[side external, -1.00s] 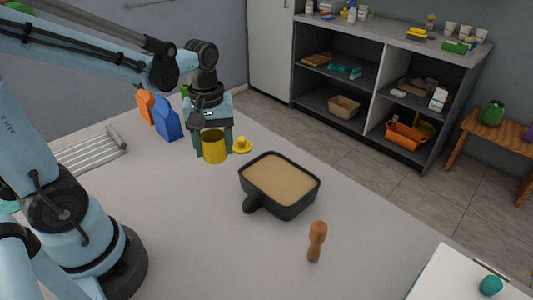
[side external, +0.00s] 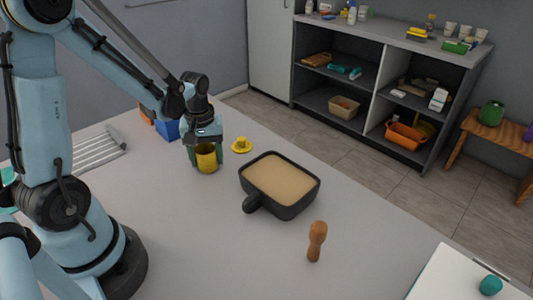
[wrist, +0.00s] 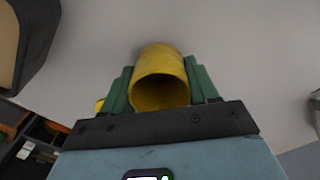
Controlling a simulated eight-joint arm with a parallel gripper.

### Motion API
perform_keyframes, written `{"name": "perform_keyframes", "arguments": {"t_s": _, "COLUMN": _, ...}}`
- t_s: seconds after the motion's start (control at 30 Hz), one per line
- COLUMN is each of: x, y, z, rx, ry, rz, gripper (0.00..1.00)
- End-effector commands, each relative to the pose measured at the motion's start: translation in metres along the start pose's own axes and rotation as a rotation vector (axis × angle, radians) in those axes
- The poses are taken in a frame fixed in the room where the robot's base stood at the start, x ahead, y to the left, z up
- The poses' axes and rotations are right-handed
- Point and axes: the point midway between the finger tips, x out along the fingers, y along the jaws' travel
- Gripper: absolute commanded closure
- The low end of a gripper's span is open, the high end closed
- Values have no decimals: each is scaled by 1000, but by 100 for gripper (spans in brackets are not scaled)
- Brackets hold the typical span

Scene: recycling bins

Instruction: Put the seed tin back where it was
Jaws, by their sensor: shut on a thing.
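The seed tin appears to be the yellow, open-topped cylinder (side external: 206,158) in my gripper (side external: 205,154). My gripper is shut on it, with green fingers on both sides. In the wrist view the tin (wrist: 160,80) sits between the two fingers (wrist: 161,88), its open mouth towards the camera and its inside looking empty. In the side view the tin is upright and low at the table; I cannot tell if its base touches. A small yellow lid-like piece with a knob (side external: 241,145) lies on the table to the right of the tin.
A dark square pan with tan contents (side external: 300,200) stands right of the tin, its handle towards the front. A blue container (side external: 167,130) is behind my gripper. A wire rack (side external: 92,152) lies left.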

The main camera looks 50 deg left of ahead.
Motion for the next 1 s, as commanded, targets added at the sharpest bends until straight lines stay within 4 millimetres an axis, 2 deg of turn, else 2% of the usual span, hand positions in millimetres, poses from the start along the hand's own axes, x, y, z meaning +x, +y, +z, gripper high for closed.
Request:
{"name": "perform_keyframes", "arguments": {"t_s": 0.33, "x": 3, "y": 0, "z": 0, "rx": 0, "ry": 0, "rz": 0, "gripper": 75}}
{"name": "perform_keyframes", "arguments": {"t_s": 0.37, "x": 3, "y": 0, "z": 0, "rx": 0, "ry": 0, "rz": 0, "gripper": 40}}
{"name": "perform_keyframes", "arguments": {"t_s": 0.53, "x": 3, "y": 0, "z": 0, "rx": 0, "ry": 0, "rz": 0, "gripper": 16}}
{"name": "perform_keyframes", "arguments": {"t_s": 0.83, "x": 2, "y": 0, "z": 0, "rx": 0, "ry": 0, "rz": 0, "gripper": 16}}
{"name": "perform_keyframes", "arguments": {"t_s": 1.0, "x": -8, "y": 0, "z": 0, "rx": 0, "ry": 0, "rz": 0, "gripper": 16}}
